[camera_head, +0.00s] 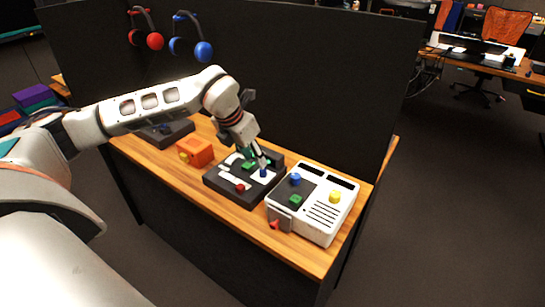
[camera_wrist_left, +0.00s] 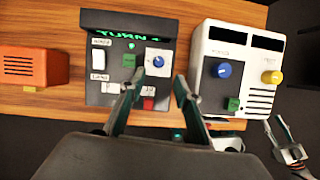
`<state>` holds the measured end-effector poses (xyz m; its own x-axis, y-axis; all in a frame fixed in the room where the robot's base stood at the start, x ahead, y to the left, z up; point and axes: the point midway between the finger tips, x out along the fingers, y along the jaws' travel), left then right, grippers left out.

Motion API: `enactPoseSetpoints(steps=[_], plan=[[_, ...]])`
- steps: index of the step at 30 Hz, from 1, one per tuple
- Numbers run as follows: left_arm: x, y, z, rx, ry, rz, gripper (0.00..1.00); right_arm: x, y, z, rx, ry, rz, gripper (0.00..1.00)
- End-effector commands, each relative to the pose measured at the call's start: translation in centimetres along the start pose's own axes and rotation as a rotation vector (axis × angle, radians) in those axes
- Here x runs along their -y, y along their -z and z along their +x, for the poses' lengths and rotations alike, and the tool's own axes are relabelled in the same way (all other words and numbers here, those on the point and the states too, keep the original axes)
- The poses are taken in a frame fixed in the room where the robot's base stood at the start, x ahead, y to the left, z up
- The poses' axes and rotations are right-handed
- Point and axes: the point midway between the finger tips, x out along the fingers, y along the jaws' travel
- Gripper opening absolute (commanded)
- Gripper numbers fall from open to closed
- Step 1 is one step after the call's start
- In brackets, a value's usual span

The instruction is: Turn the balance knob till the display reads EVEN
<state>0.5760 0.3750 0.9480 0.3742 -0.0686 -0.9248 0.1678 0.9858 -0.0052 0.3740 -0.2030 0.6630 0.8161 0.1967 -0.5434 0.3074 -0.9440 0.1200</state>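The dark trackball panel (camera_head: 228,187) sits on the wooden desk; in the wrist view (camera_wrist_left: 93,22) its display (camera_wrist_left: 133,37) shows green text that seems to read "TURN" plus a sign. A blue knob with a white pointer (camera_wrist_left: 159,61) is on a white plate at the panel's right, below the display. My left gripper (camera_head: 262,163) is low over this knob. My right gripper (camera_wrist_left: 273,121) shows only at the wrist view's lower right, fingers apart and empty.
A white box (camera_head: 318,205) with blue and yellow knobs and a green button stands close to the panel's right. An orange box (camera_head: 195,152) stands at its left. A dark partition (camera_head: 310,90) rises behind the desk, with red and blue headphones on it.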

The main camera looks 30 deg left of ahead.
Motion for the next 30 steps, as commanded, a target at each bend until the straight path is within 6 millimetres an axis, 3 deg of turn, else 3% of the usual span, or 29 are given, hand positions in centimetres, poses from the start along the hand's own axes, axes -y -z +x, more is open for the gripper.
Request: enactPoseSetpoints(steps=[5, 14, 21, 30], plan=[[-0.2, 0.0, 0.4, -0.001, -0.007, -0.002, 0.33, 0.2, -0.4, -0.2, 0.006, 0.002, 0.001, 0.40], [-0.1, 0.1, 4.8, -0.003, -0.005, -0.001, 0.33, 0.9, -2.3, -0.8, 0.041, 0.013, 0.005, 0.40], [-0.2, 0.0, 7.3, 0.000, -0.006, -0.001, 0.33, 0.7, -1.7, -0.4, 0.029, 0.009, 0.003, 0.40], [-0.2, 0.0, 7.8, 0.001, -0.006, -0.001, 0.33, 0.5, -1.0, -0.5, 0.017, 0.007, 0.003, 0.40]])
